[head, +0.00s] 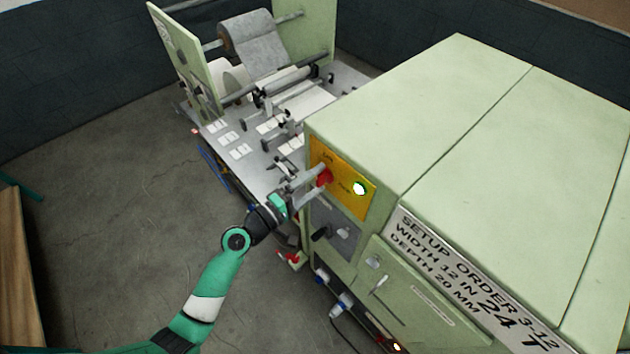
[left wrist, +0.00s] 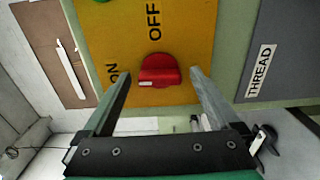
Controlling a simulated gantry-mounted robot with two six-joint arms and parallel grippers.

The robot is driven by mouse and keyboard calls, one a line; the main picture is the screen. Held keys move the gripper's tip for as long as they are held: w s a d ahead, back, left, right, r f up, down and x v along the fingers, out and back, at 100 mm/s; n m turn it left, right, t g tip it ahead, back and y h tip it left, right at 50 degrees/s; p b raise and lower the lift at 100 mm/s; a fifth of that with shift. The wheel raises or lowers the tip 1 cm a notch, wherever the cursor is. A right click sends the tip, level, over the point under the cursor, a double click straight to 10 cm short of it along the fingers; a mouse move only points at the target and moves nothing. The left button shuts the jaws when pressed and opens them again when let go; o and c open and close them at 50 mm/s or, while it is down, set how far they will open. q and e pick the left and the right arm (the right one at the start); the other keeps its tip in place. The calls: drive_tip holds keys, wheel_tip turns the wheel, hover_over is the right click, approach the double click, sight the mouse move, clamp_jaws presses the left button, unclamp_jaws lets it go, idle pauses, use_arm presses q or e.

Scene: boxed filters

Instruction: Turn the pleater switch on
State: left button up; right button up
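The pleater switch is a red knob (head: 325,177) on a yellow panel (head: 349,201) at the corner of the pale green machine. My left gripper (head: 309,184) is at the panel. Its fingers are open, and in the left wrist view the gripper (left wrist: 160,76) has one fingertip on each side of the knob, with gaps showing. I cannot tell how deep the tips reach. My right gripper is not in view.
A lit round lamp (head: 359,188) is right of the knob. A grey panel (head: 337,228) with a black handle is below, labelled THREAD in the left wrist view. The roll stand (head: 252,42) and metal bed are behind. Open floor (head: 120,190) lies left.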

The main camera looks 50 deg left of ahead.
use_arm(q)
drive_tip(key=s+b, duration=0.1)
drive_tip(key=s, duration=1)
drive_tip(key=shift+s+a, duration=0.2)
drive_tip(key=shift+s, duration=0.1)
